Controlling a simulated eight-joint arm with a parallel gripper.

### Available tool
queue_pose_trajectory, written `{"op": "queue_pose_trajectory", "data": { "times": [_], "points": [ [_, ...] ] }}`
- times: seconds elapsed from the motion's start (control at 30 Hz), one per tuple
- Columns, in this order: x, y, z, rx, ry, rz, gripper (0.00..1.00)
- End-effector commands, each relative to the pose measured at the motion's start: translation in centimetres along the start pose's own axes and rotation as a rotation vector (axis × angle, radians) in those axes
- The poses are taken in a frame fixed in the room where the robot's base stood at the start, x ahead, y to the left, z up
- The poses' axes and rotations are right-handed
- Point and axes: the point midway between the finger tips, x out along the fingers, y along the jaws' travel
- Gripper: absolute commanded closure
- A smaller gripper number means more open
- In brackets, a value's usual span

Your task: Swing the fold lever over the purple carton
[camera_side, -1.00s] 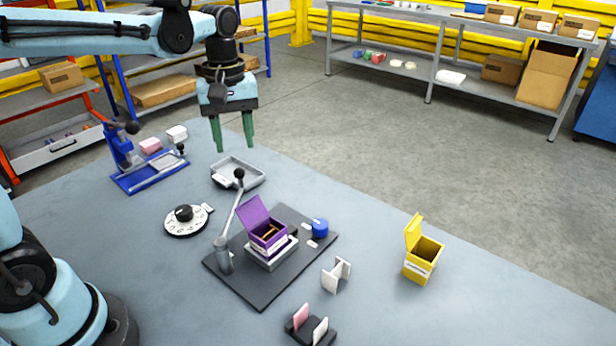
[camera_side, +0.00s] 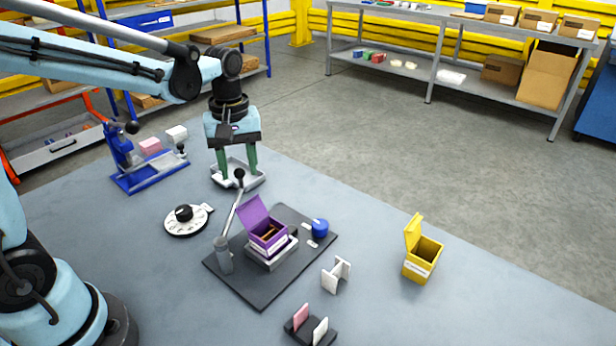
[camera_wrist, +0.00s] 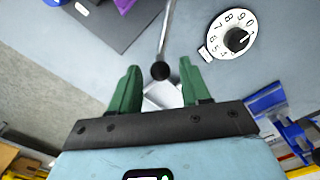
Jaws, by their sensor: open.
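The purple carton (camera_side: 266,230) sits with its lid up on a grey block on the dark base plate (camera_side: 240,286). The fold lever (camera_side: 232,213) rises from a grey post at the plate's left edge, leaning up and right to a black ball knob (camera_side: 239,173).
A grey tray (camera_side: 252,184) lies under my gripper. A numbered dial (camera_side: 184,231) is left of the plate, and a blue press (camera_side: 150,178) is farther back. A yellow box (camera_side: 422,262), white piece (camera_side: 336,274) and black holder (camera_side: 310,333) stand to the right and front.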

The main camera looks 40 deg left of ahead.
Motion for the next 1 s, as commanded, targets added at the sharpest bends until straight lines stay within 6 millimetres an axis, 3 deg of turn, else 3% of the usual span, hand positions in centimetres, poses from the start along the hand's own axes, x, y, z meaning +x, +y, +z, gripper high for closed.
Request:
{"op": "queue_pose_trajectory", "data": {
  "times": [0.5,1.0],
  "points": [
    [2.9,0.0,0.0,0.000,0.000,0.000,0.53],
    [3.5,0.0,0.0,0.000,0.000,0.000,0.53]
  ]
}}
